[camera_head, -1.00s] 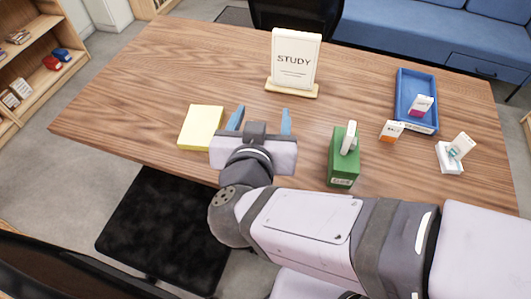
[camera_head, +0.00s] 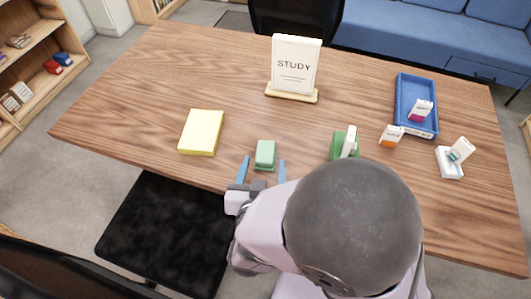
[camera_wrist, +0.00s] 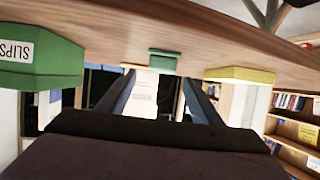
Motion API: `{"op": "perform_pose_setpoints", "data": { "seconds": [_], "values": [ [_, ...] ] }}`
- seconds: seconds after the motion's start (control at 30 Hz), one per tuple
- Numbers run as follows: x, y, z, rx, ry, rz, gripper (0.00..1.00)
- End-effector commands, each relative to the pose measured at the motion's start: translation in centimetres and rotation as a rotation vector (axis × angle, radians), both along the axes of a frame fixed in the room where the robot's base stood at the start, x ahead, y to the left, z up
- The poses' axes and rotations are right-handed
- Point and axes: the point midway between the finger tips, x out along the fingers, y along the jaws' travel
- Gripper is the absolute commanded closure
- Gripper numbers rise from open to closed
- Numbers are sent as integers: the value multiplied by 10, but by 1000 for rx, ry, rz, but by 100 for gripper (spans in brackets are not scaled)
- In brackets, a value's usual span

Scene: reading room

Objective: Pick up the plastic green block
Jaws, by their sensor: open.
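The small green block (camera_head: 265,152) lies on the wooden table, near its front edge, between the yellow pad and the green box. My gripper (camera_head: 263,170) is open and empty. Its two blue fingers point at the block from the front edge side, one toward each side of it. In the wrist view, which is upside down, the green block (camera_wrist: 163,58) shows ahead, beyond the gap between the open fingers (camera_wrist: 158,90). I cannot tell whether the fingertips reach alongside the block.
A yellow pad (camera_head: 201,133) lies left of the block. A green box labelled SLIPS (camera_wrist: 40,65) stands to the right, partly hidden by my arm. A STUDY sign (camera_head: 296,65) stands behind. A blue tray (camera_head: 403,90) and small cartons are at right. Table (camera_head: 150,90) is clear at left.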

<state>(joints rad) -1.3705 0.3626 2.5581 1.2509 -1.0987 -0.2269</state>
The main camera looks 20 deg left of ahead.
Motion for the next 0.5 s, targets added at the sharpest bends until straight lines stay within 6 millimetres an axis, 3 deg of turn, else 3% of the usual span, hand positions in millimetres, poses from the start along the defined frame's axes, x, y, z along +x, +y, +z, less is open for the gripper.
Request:
{"op": "perform_pose_setpoints", "data": {
  "seconds": [0.5],
  "values": [
    [20, 5, -8, 1, 0, -1, 41]
  ]
}}
